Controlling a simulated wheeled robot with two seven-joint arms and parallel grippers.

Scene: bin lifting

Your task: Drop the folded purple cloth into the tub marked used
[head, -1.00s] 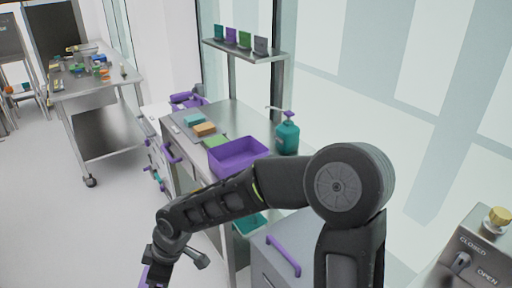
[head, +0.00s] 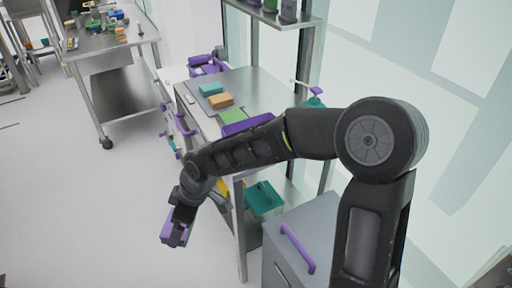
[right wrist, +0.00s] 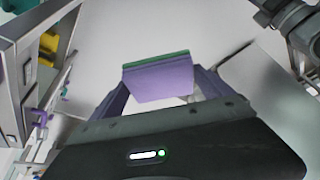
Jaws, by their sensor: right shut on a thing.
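My right gripper (head: 177,222) hangs at the end of my arm in the head view, above the floor and left of the steel table. It is shut on the folded purple cloth (right wrist: 158,80), a flat purple block with a green edge in the right wrist view, between purple fingers. A purple tub (head: 247,124) on the table is mostly hidden behind my arm. A teal tub (head: 264,197) sits on the table's lower shelf. No marking is readable on either tub, so I cannot tell which is marked used. My left gripper is not in view.
The steel table (head: 259,84) bears an orange block (head: 221,100), a teal block (head: 211,89) and a green one. A grey cabinet (head: 300,235) with a purple handle stands at front right. A cluttered cart (head: 112,42) is at back left. The floor at left is clear.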

